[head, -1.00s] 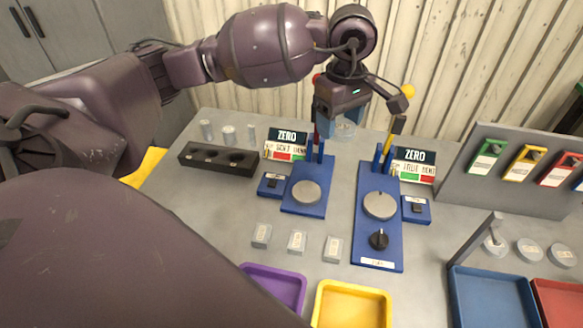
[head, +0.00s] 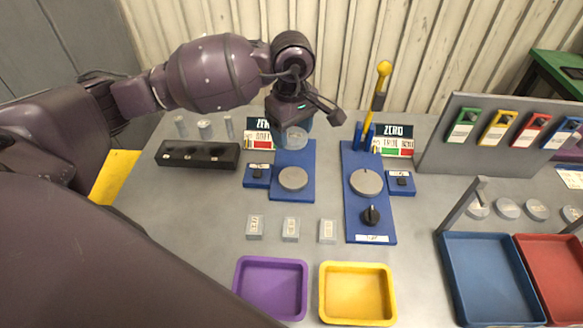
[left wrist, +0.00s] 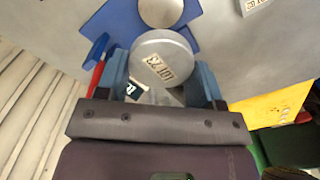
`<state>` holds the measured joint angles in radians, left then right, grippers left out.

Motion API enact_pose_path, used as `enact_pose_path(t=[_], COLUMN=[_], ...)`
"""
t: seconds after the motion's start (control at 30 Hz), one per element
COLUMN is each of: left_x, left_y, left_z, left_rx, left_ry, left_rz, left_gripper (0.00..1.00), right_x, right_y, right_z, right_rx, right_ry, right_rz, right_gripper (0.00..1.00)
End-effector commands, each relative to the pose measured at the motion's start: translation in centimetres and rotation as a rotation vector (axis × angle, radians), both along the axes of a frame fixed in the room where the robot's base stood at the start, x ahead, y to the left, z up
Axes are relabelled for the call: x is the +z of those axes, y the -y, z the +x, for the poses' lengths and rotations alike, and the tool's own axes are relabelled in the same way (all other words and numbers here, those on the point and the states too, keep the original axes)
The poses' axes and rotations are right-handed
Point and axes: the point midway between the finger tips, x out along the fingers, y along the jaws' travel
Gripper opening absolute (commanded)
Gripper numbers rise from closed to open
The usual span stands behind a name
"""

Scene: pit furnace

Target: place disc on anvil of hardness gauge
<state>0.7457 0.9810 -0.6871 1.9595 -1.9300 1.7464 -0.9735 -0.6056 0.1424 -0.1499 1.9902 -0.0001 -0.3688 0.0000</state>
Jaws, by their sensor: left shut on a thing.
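In the left wrist view the anvil (left wrist: 161,11) lies just beyond the disc, and a red lever (left wrist: 96,76) is beside the gripper. My right gripper is not in view.
Zero displays (head: 393,139) stand behind the gauges. Small labelled blocks (head: 290,229) lie in front, then purple (head: 270,261) and yellow (head: 357,267) trays. A black block (head: 197,155) is at left. Blue (head: 489,236) and red (head: 555,240) trays and more discs (head: 507,208) are at right.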

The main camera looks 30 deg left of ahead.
Motion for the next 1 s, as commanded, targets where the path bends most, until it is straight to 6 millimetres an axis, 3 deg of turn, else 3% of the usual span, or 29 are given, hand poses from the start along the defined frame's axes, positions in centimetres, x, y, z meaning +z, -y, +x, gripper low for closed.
enact_pose_path(t=[0.1,0.3,0.63,0.9,1.0], left_x=[-2.7,-6.2,-8.3,-11.7,-11.8], left_y=[0.1,0.0,0.1,0.0,0.0], left_z=[-0.1,0.0,0.0,0.0,0.0], left_rx=[0.001,0.000,-0.001,0.001,0.000], left_ry=[-0.003,-0.001,-0.001,0.000,0.002], left_rz=[-0.002,-0.001,-0.002,-0.001,-0.001], left_gripper=[0.26,0.26,0.26,0.26,0.26], right_x=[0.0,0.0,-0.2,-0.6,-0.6], right_y=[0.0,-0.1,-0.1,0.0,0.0], right_z=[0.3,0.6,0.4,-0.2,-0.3], right_rx=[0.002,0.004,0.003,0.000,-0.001], right_ry=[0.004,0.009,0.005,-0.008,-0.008], right_rz=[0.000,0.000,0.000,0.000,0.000], right_gripper=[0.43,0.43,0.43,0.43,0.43])
